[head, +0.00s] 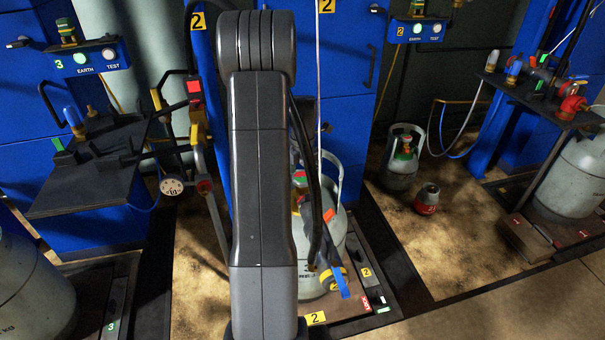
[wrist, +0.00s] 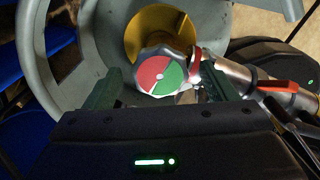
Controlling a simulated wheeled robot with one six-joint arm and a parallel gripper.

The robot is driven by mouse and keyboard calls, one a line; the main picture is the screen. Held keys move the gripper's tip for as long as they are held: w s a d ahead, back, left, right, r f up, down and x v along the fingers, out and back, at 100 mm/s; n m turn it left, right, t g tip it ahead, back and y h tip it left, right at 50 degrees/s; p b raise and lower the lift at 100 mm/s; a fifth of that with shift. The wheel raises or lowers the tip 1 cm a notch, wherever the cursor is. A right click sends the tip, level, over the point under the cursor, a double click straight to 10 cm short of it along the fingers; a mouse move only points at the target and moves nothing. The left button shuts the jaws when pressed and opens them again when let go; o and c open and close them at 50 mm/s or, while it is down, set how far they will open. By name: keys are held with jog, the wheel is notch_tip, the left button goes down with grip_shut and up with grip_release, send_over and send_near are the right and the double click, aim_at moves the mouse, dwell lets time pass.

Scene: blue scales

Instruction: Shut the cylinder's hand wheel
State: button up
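The hand wheel (wrist: 162,77) shows in the wrist view. It is round and grey-rimmed, with a red and green face, and sits above a yellow part inside the cylinder's grey collar (wrist: 84,45). My gripper (wrist: 161,72) is open, with one green finger to the left of the wheel and one to the right. A gap shows between the left finger and the wheel; I cannot tell whether the right finger touches. In the head view the grey cylinder (head: 335,235) stands at bay 2, partly hidden by my arm.
A metal connector (wrist: 285,88) and a red part (wrist: 195,62) lie close to the right finger. A dark shelf (head: 85,185) stands left of my arm. A small cylinder (head: 400,165) and a red-based one (head: 427,200) stand on the floor to the right.

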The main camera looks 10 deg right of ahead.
jog(key=c, duration=1)
jog(key=shift+o, duration=0.2)
